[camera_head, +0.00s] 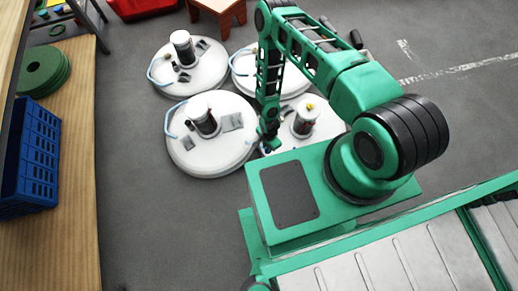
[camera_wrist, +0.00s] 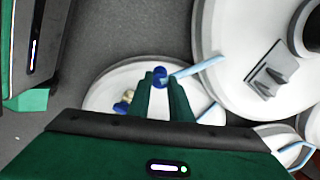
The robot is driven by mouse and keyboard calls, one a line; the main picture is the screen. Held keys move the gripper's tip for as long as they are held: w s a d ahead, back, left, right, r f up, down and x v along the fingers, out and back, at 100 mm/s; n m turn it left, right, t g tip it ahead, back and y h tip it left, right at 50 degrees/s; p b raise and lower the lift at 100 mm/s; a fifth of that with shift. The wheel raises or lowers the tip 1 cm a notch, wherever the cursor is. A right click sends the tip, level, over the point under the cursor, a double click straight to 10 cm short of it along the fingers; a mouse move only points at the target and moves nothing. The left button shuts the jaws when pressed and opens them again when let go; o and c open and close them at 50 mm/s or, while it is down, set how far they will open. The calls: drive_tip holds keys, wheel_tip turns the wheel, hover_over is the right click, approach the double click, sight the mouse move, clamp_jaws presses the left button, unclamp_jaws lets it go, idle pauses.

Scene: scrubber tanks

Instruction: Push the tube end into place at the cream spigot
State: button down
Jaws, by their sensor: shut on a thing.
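My gripper (camera_wrist: 160,85) is shut on the blue tube end (camera_wrist: 160,73), which shows between its fingertips in the wrist view. The light blue tube (camera_wrist: 207,65) runs from it to the right. A small cream-yellow fitting (camera_wrist: 129,95), perhaps the cream spigot, shows left of my left finger with a blue part beside it. The finger partly hides it, so I cannot tell its exact shape. The tube end appears apart from it. In the head view my gripper (camera_head: 268,136) is low at the left side of the near right white tank (camera_head: 325,125).
Three other round white tanks stand close by: near left (camera_head: 190,155), far left (camera_head: 165,75) and far right (camera_head: 243,78). Each has an upright cylinder and a tube. A wooden bench with a blue crate (camera_head: 38,150) is at the left. Grey floor between is clear.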

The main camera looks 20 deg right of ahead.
drive_tip(key=s+d, duration=0.2)
drive_tip(key=d, duration=2)
drive_tip(key=shift+f, duration=0.3)
drive_tip(key=shift+s+a, duration=0.1)
drive_tip(key=shift+s, duration=0.05)
drive_tip(key=shift+f, duration=2.25)
drive_tip(key=shift+f, duration=1.2)
drive_tip(key=c, duration=1.5)
unclamp_jaws()
drive_tip(key=shift+c, duration=0.2)
drive_tip(key=o, duration=0.5)
